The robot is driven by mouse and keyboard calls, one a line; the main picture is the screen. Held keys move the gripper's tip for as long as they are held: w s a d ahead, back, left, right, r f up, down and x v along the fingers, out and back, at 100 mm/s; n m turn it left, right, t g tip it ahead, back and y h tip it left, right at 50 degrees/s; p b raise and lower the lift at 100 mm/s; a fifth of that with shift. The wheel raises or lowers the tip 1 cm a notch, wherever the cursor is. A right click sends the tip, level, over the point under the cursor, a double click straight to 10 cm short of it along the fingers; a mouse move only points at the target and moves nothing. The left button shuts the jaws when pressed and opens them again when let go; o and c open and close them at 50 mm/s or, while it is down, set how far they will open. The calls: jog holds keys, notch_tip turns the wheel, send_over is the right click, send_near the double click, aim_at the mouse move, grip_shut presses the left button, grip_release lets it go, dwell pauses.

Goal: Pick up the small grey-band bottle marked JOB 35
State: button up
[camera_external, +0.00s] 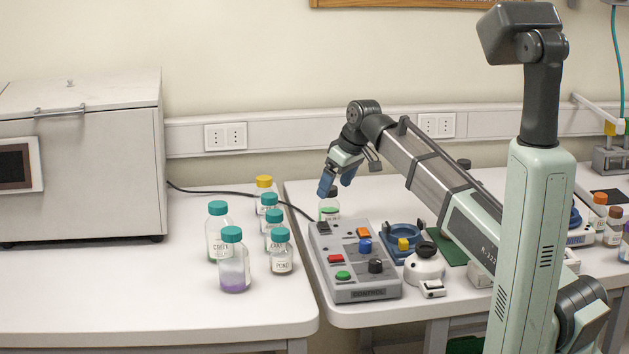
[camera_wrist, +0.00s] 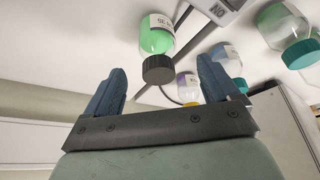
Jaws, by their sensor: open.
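A small clear bottle with a black cap and green contents (camera_external: 329,208) stands behind the control box in the external view. It also shows in the wrist view (camera_wrist: 155,38), with a white label whose writing I cannot read for certain. I cannot make out a grey band on it. My gripper (camera_external: 337,184) is just above this bottle, tilted downward, with its blue fingers apart. In the wrist view the cap lies between and beyond the open fingers of my gripper (camera_wrist: 162,68), and nothing is held.
The grey control box (camera_external: 352,262) stands close in front of the bottle. Several teal-capped bottles (camera_external: 234,262) and a yellow-capped one (camera_external: 264,190) stand on the left table. A black cable (camera_external: 235,194) runs near the bottle. A blue fixture (camera_external: 402,236) is at right.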

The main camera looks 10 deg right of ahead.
aim_at(327, 201)
jog(key=shift+w+x, duration=0.2)
jog(key=shift+x, duration=3.4)
jog(key=shift+d, duration=0.1)
jog(key=shift+c, duration=0.4)
jog(key=shift+r, duration=0.1)
jog(key=c, duration=1.1)
jog(key=shift+r, duration=0.15)
